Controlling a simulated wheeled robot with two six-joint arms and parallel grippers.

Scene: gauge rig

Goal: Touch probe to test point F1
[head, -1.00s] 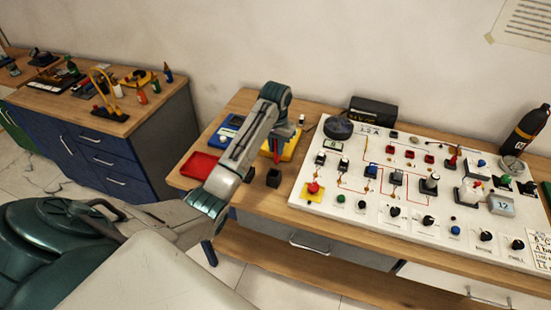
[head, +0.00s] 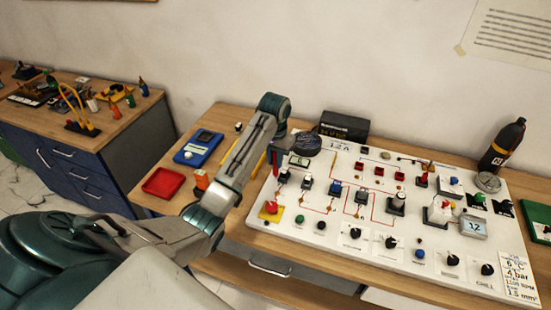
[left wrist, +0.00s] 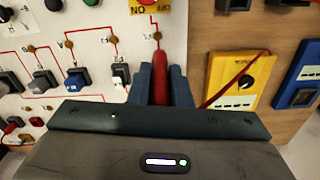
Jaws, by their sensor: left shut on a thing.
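My left gripper (left wrist: 161,90) is shut on the red probe (left wrist: 160,62) in the left wrist view. The probe's thin tip points at a round gold test point (left wrist: 157,36) on the white panel (left wrist: 95,18), right by it in the picture. I cannot tell whether they touch. The labels by the gold points are too small to read, so I cannot tell which is F1. In the head view my left gripper (head: 281,152) hangs over the left edge of the panel (head: 425,240); the probe is hard to make out there. My right gripper is not in view.
A red lead runs from the probe side to a yellow meter (left wrist: 240,80). A blue meter (head: 198,148) and red tray (head: 164,182) lie left of my arm. Switches and a red button on a yellow plate (head: 270,208) stand near the gripper.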

